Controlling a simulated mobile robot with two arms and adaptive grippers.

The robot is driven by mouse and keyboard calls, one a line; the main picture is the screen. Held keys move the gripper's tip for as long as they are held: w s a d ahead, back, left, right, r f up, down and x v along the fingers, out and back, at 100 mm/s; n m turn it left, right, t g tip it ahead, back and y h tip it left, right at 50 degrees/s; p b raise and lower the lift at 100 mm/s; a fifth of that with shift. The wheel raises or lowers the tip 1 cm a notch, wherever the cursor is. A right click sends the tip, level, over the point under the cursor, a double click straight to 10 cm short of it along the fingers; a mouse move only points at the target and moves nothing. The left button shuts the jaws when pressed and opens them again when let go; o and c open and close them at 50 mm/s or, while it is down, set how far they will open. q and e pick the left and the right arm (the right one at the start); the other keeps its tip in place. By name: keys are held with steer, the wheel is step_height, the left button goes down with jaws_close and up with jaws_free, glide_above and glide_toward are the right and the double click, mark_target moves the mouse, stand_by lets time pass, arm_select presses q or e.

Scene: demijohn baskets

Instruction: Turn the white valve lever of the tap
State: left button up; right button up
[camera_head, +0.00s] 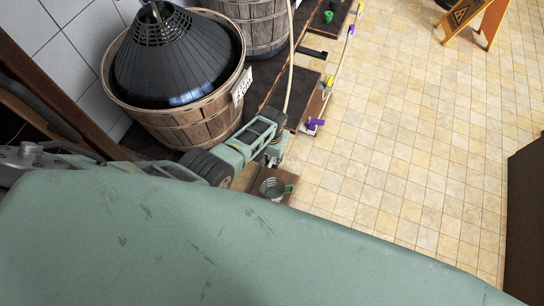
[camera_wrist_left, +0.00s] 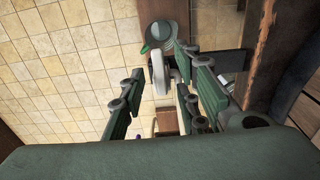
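My left gripper (camera_head: 272,150) is at the near end of the row of baskets, above a wooden ledge. In the left wrist view its green fingers (camera_wrist_left: 160,85) are spread apart. A pale, curved piece that looks like the white valve lever (camera_wrist_left: 158,68) shows between the fingertips; I cannot tell if either finger touches it. A grey-green round cup (camera_wrist_left: 163,38) with a green handle is just beyond it. The same cup (camera_head: 272,187) shows below the gripper in the head view. There the tap and lever are hidden or too small to make out. My right gripper is not in view.
Purple (camera_head: 315,123) and green (camera_head: 328,16) pieces sit along the ledge. The tiled floor (camera_head: 400,130) is open to the right, with an orange sign (camera_head: 470,17) far off.

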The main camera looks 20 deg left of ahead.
mark_target(272, 160)
arm_select(q)
steer(key=shift+r, duration=0.1)
step_height(272, 160, up, 12)
stand_by(0.8)
stand_by(0.4)
steer(key=s+a+f, duration=0.3)
steer(key=s+f, duration=1.3)
steer(key=f, duration=0.4)
steer(key=s+a+f+m, duration=0.1)
steer(key=s+f, duration=0.4)
steer(key=s, duration=0.7)
steer(key=s+a+f+m+t, duration=0.1)
steer(key=s+f, duration=0.4)
steer(key=s, duration=0.8)
steer(key=shift+s+a, duration=0.15)
steer(key=shift+a, duration=0.5)
